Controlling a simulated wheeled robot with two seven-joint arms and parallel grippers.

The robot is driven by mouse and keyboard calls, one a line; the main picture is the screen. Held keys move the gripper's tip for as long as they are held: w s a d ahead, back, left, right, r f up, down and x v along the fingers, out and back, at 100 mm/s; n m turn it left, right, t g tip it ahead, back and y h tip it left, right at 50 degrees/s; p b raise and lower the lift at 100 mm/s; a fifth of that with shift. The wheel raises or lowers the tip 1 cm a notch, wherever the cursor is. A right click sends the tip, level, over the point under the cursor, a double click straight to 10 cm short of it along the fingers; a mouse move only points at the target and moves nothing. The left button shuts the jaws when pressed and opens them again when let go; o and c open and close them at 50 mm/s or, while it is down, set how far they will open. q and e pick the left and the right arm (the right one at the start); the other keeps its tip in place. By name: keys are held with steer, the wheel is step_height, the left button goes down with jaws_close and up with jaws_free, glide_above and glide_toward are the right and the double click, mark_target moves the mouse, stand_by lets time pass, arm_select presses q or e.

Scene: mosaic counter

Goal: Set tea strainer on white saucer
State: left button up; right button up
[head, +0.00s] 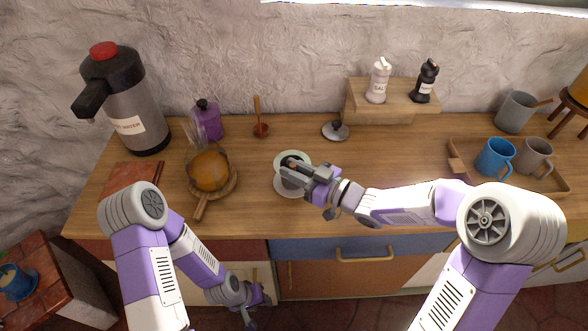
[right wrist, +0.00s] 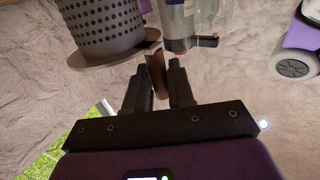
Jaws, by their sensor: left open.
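The tea strainer, a dark perforated basket (right wrist: 100,22) with a broad rim and a wooden handle, is at the upper left in the right wrist view. My right gripper (right wrist: 163,68) has its fingers on either side of the handle and looks shut on it. In the head view this gripper (head: 300,172) is over the white saucer (head: 290,190) and hides part of it. A pale round rim with a dark inside (head: 291,157) shows just behind the gripper. Whether the strainer touches anything below is hidden. My left gripper (head: 253,302) is open and empty, low in front of the cabinets.
A glass pot of amber tea (head: 209,170) stands on a wooden board to the left. A purple canister (head: 208,122) and a hot-water flask (head: 128,98) are behind it. A tray (head: 540,180) with mugs is at the right. The counter between saucer and tray is partly clear.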

steer(key=o, duration=0.4)
steer(key=shift+r, duration=0.1)
steer(key=shift+r, duration=0.15)
steer(key=p+v, duration=0.2)
steer(key=v, duration=1)
steer(key=shift+s, duration=0.1)
